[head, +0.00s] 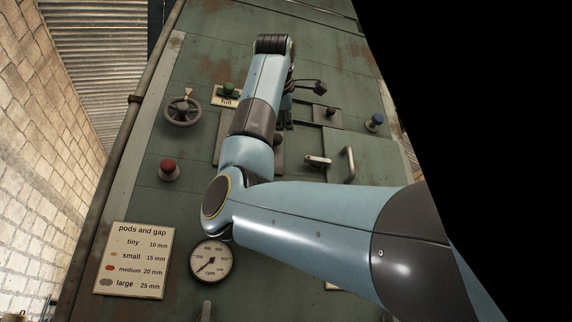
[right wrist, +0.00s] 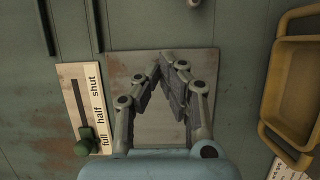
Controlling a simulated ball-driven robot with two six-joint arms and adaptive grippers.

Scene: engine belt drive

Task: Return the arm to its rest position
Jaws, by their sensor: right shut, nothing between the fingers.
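My right arm (head: 310,225) comes in from the lower right of the head view, bends at the elbow and reaches up over the green panel (head: 320,60). My right gripper (right wrist: 168,62) is shut and empty, its fingertips meeting in front of a pale, rust-stained plate (right wrist: 160,125). In the head view the gripper (head: 287,112) is mostly hidden behind the arm. A slider with a green knob (right wrist: 85,146), marked full, half and shut, is left of the fingers and apart from them. The knob is at the full end. My left gripper is not in view.
A yellow tray (right wrist: 269,95) is right of the gripper. The panel also carries a handwheel (head: 183,111), red button (head: 169,168), blue knob (head: 375,121), bar handle (head: 348,164), lever (head: 318,161), rpm gauge (head: 212,260) and pods sign (head: 135,285).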

